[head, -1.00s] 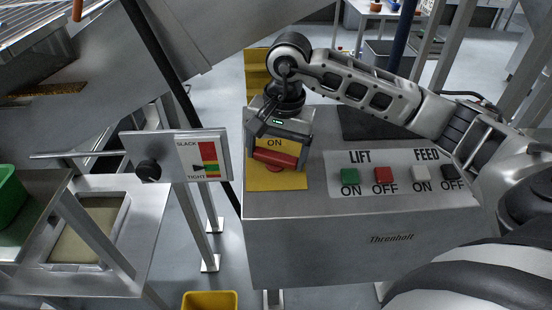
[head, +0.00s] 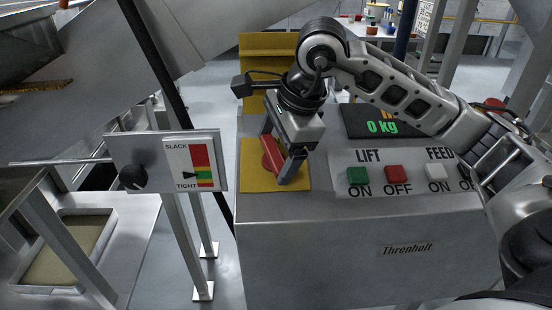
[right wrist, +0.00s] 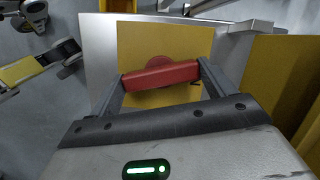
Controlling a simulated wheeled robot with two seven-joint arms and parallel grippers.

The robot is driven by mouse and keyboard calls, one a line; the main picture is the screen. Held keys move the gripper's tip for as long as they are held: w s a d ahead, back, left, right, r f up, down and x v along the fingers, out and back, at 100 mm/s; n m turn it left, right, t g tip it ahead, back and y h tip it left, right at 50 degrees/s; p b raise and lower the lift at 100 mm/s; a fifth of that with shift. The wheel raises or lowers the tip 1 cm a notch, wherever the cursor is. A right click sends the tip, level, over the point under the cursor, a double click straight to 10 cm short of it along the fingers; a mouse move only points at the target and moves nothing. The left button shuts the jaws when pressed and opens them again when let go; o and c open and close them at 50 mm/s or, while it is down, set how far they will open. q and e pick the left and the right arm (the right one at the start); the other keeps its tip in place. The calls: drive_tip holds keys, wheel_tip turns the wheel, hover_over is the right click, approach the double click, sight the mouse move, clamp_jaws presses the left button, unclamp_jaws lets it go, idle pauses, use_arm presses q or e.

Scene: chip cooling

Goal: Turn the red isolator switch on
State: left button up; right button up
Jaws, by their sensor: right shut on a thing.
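The red isolator switch (head: 269,158) has a bar handle on a round red hub, set on a yellow plate (head: 252,181) at the left of the steel control box. My right gripper (head: 279,157) is over it, with a finger at each end of the red bar. In the right wrist view the red bar (right wrist: 160,75) spans between both fingers, and the hub shows behind it. In the head view the bar stands steeply tilted, its lower end toward the right. My gripper hides the plate's label. My left gripper is not in view.
A display (head: 381,128) on the box is lit and reads 0 kg. Green, red, white and dark buttons sit in the LIFT and FEED panel (head: 378,180) right of the plate. A slack/tight gauge panel (head: 160,160) with a black knob stands to the left.

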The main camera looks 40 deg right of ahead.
drive_tip(key=m+t+b, duration=0.1)
drive_tip(key=m, duration=0.2)
drive_tip(key=shift+b, duration=0.35)
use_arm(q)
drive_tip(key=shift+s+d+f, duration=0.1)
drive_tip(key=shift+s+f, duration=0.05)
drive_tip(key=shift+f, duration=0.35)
use_arm(e)
drive_tip(key=shift+m, duration=0.3)
drive_tip(key=o, duration=0.9)
drive_tip(key=shift+r, duration=0.1)
